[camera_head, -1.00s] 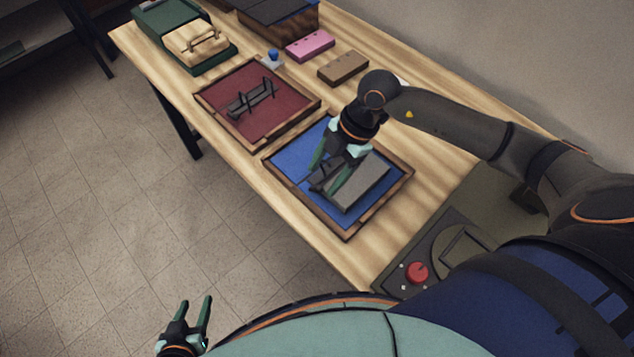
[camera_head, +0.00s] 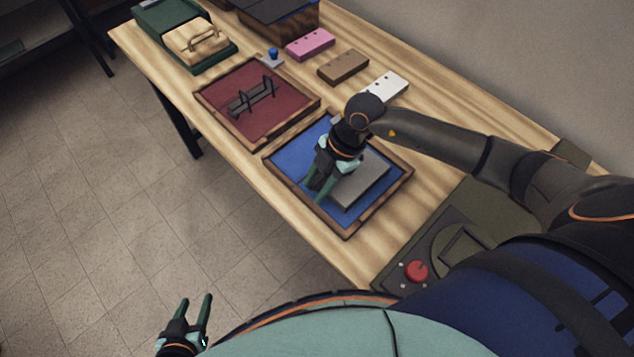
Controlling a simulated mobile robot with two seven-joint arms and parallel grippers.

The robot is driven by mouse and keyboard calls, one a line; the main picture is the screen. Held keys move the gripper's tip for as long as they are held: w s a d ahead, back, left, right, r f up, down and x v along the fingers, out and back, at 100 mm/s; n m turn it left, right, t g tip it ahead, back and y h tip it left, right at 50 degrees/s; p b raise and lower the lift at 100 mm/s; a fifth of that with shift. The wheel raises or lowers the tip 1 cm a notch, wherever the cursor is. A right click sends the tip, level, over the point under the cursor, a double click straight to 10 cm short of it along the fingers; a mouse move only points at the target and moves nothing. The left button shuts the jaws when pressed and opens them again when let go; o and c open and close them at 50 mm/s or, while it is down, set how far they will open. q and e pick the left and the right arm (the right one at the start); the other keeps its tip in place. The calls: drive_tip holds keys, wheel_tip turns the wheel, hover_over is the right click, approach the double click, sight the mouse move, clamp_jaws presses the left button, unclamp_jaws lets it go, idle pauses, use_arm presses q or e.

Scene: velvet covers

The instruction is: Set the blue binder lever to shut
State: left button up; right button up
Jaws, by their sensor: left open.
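The blue binder (camera_head: 291,167) lies open on the table, a blue panel in a wooden frame with a grey block (camera_head: 362,185) on its right half. My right gripper (camera_head: 318,192) points down over the middle of it, at the left edge of the grey block. It hides the ring mechanism and the lever, so I cannot tell the lever's position. I cannot tell whether its fingers hold anything. My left gripper (camera_head: 196,303) is open and empty, low over the floor and away from the table.
A red binder (camera_head: 222,99) with dark rings lies left of the blue one. Pink (camera_head: 310,44), brown (camera_head: 343,67) and white (camera_head: 386,87) punched blocks stand along the back. A green box (camera_head: 167,22) is at the far end. A red knob (camera_head: 416,271) is on a panel near me.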

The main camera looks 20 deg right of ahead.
drive_tip(key=shift+s+f, duration=0.1)
drive_tip(key=shift+f, duration=0.05)
clamp_jaws()
drive_tip(key=shift+s+d+f, duration=0.1)
drive_tip(key=shift+s+f, duration=0.05)
drive_tip(key=shift+s, duration=0.05)
idle(1.0)
drive_tip(key=shift+o, duration=0.5)
unclamp_jaws()
drive_tip(key=o, duration=0.5)
drive_tip(key=shift+w, duration=0.15)
drive_tip(key=shift+r, duration=0.2)
drive_tip(key=shift+w+d+r, duration=0.15)
drive_tip(key=shift+r, duration=0.35)
drive_tip(key=v, duration=1.1)
drive_tip(key=shift+d+r+b, duration=0.15)
drive_tip(key=shift+r+b, duration=0.05)
drive_tip(key=shift+b, duration=0.2)
